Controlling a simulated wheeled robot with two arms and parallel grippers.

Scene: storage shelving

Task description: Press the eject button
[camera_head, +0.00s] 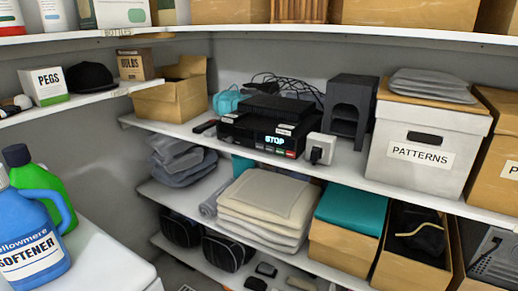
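A black media player (245,133) sits on the middle shelf, front facing me, and its display (275,140) reads STOP. A row of small coloured buttons (280,150) runs along its lower front. Their labels are too small to read, so I cannot tell which is eject. A smaller black box (275,106) and dark cables rest on top of the player. Neither of my grippers is in view.
A white adapter box (320,148) stands close at the player's right, with a dark speaker-like unit (348,108) behind. A white PATTERNS box (425,152) is farther right. An open carton (172,100) stands left. Softener bottles (35,235) stand at front left.

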